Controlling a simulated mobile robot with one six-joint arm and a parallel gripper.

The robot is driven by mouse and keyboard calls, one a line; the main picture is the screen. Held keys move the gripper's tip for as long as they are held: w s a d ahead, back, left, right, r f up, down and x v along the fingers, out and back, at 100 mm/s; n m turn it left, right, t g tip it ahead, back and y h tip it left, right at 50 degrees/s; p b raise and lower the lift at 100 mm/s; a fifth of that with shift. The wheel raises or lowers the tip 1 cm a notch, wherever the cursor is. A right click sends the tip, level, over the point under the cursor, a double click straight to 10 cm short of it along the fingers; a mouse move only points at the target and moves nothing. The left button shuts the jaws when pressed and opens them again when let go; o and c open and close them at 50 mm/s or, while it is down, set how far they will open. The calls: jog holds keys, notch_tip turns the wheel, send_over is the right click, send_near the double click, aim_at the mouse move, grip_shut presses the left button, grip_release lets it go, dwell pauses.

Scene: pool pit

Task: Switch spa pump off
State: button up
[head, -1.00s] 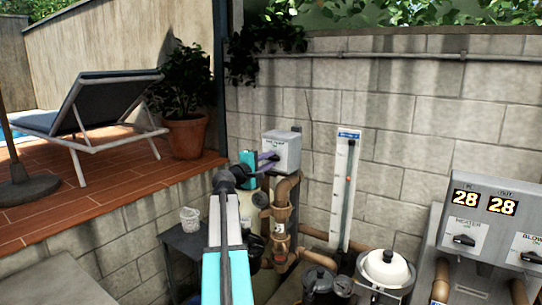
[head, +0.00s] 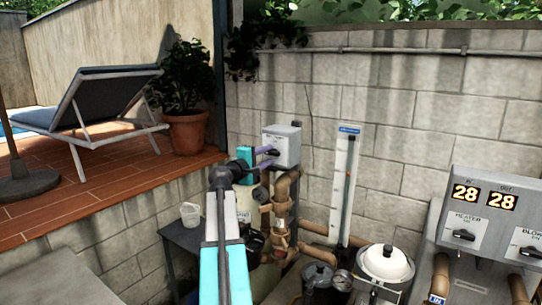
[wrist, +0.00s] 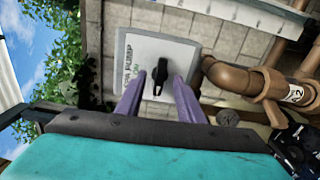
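The spa pump switch box (head: 287,143) is a pale grey box on the block wall, left of centre in the head view. In the wrist view its face (wrist: 180,50) appears turned sideways, with "PUMP" lettering beside a black rotary knob (wrist: 159,75). The knob's handle lies along the lettering, upright in the wrist picture. My gripper (head: 273,156) is in front of the box. Its two purple fingers (wrist: 159,92) are apart, one on each side of the knob's lower end. Gaps show between fingers and knob, so contact cannot be confirmed.
Brown pipes (head: 281,212) run close below the box. A flow gauge (head: 345,185) stands on the wall to the right. A panel (head: 485,210) with "28" displays and heater and blower knobs is at far right. A potted plant (head: 187,131) and lounger (head: 100,105) are left.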

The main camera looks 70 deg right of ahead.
jog(key=b+v, duration=0.1)
jog(key=v, duration=0.4)
jog(key=shift+w+a, duration=0.1)
jog(key=shift+a, duration=0.25)
dwell(0.3)
